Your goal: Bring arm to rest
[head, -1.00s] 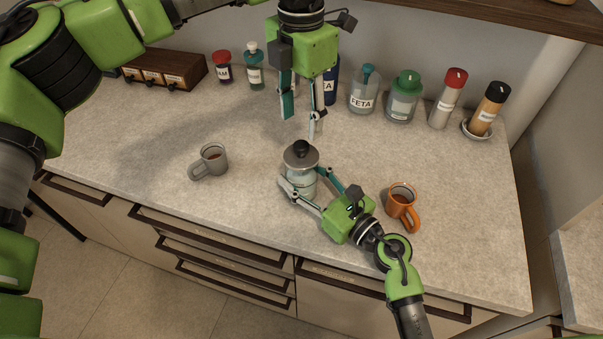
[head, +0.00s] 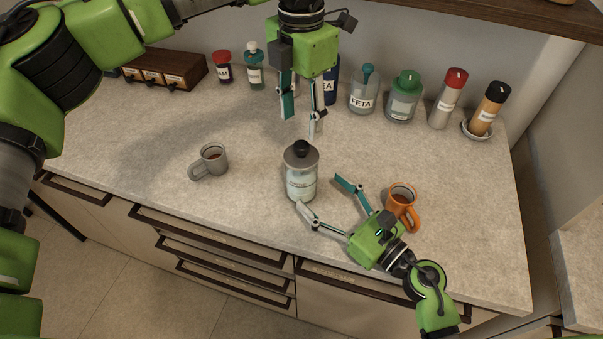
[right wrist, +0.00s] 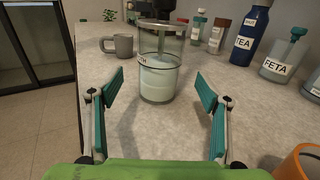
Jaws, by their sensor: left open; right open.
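My left gripper (head: 301,112) is open and empty, pointing down above the back middle of the counter, behind the glass jar. My right gripper (head: 322,196) is open and low over the counter, to the lower right of the jar. The jar (head: 301,178) has a grey lid with a black knob and stands upright. In the right wrist view the jar (right wrist: 158,75) stands beyond the open fingers (right wrist: 162,105), with a gap of bare counter before it. The orange mug (head: 402,200) is close beside my right gripper; whether they touch is unclear.
A grey mug (head: 210,161) stands left of the jar. Along the wall are a FETA jar (head: 362,97), a green-lidded jar (head: 404,103), a red-topped shaker (head: 447,100) and a wooden drawer box (head: 165,68). The left counter (head: 110,140) is clear.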

